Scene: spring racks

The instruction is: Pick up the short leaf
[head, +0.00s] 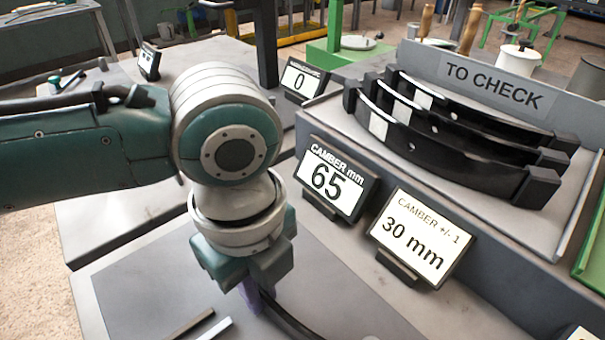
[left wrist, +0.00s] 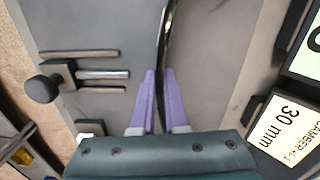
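A dark, thin curved leaf (left wrist: 163,40) stands on edge on the grey mat; in the head view a part of it (head: 287,322) shows below my left gripper. My left gripper (left wrist: 160,74) has its purple fingers pointing down, one on each side of this leaf and close to it. Whether they touch it I cannot tell. In the head view my left gripper (head: 250,298) partly hides the leaf, so I cannot judge its length. Several black leaves (head: 440,145) lie in the TO CHECK rack (head: 500,78). My right gripper is not in view.
A display reading 65 (head: 335,182) and a 30 mm card (head: 418,238) stand right of my left gripper, along the rack's front. A display reading 0 (head: 302,80) stands behind. A small fixture with a dark knob (left wrist: 42,88) and bars is left of the leaf in the wrist view.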

